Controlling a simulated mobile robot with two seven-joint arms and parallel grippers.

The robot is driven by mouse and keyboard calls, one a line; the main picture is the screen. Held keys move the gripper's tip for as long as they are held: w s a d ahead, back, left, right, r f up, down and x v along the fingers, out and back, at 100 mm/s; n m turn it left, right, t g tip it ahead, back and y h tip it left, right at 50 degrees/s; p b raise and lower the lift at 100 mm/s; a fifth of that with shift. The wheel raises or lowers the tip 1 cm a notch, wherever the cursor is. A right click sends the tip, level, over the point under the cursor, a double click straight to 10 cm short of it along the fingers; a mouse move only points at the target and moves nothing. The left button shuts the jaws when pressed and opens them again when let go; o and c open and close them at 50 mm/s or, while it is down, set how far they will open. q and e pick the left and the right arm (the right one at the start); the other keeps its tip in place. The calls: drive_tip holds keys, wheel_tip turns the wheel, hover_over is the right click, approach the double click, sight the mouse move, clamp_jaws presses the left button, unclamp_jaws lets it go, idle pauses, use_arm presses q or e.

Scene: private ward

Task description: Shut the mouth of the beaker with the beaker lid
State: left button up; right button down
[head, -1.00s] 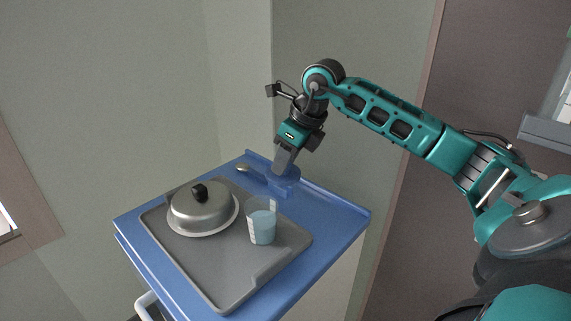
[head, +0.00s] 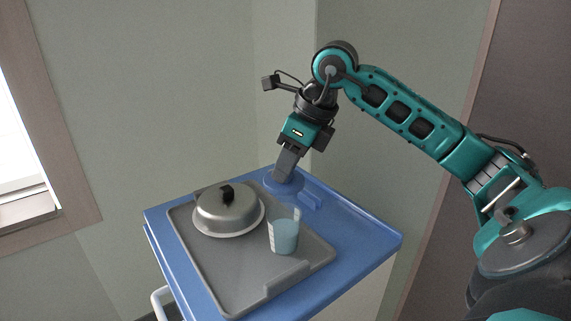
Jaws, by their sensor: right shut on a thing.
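A clear beaker (head: 285,236) with bluish contents stands upright on the grey tray, its mouth uncovered. My right gripper (head: 284,172) is above the back of the blue trolley top, behind the beaker and slightly left of its mouth in the picture. It is shut on what looks like the beaker lid (head: 271,186), a flat blue disc at its fingertips. The disc is apart from the beaker and blends with the blue top, so its height is hard to tell. My left gripper is not in view.
A metal dome cover (head: 213,213) with a black knob sits on the grey tray (head: 217,264), left of the beaker. A blue raised block (head: 311,201) lies behind the beaker. The right part of the blue trolley top (head: 362,238) is clear. Walls stand close behind.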

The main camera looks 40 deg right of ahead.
sight(292, 180)
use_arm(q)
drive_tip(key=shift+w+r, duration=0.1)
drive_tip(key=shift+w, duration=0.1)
use_arm(e)
drive_tip(key=shift+f+b, duration=0.95)
drive_tip(key=shift+f, duration=0.1)
wheel_tip(292, 180, down, 2)
drive_tip(key=shift+f+b, duration=0.2)
drive_tip(key=shift+b, duration=0.9)
drive_tip(key=shift+f+b, duration=0.4)
drive_tip(key=shift+f, duration=0.05)
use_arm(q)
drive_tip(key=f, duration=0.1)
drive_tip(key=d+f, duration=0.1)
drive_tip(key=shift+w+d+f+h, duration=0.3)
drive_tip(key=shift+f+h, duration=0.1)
use_arm(e)
drive_tip(key=shift+f, duration=0.1)
use_arm(q)
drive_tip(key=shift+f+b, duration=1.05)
drive_tip(key=shift+b, duration=0.05)
use_arm(e)
drive_tip(key=shift+f, duration=1.15)
drive_tip(key=c, duration=0.8)
unclamp_jaws()
drive_tip(key=shift+o, duration=0.2)
